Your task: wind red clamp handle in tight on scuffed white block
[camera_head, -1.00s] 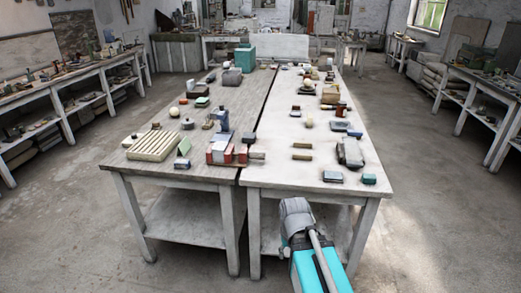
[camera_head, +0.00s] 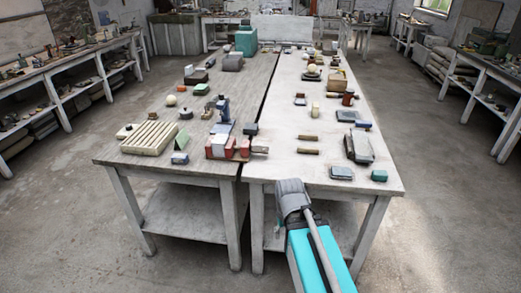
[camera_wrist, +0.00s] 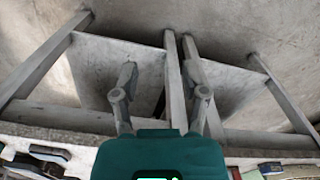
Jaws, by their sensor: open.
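A red clamp (camera_head: 218,147) sits near the front right corner of the left table top. A pale block (camera_head: 231,148) appears to sit between its red parts; its scuffs are too small to see. A short greyish bar (camera_head: 260,150) sticks out to the clamp's right, across the gap between the tables. I cannot tell whether it is the handle, or how tight the clamp is. My gripper (camera_wrist: 163,85) is open and empty in the wrist view, its two grey fingers spread over table legs and lower shelves. It is apart from the clamp.
A cream slatted rack (camera_head: 150,137) lies left of the clamp, with a small green piece (camera_head: 181,141) between. A blue tool (camera_head: 222,117) stands behind it. Two brown bars (camera_head: 308,143) and a dark grey object (camera_head: 359,148) lie on the right table (camera_head: 290,172). Its front left is clear.

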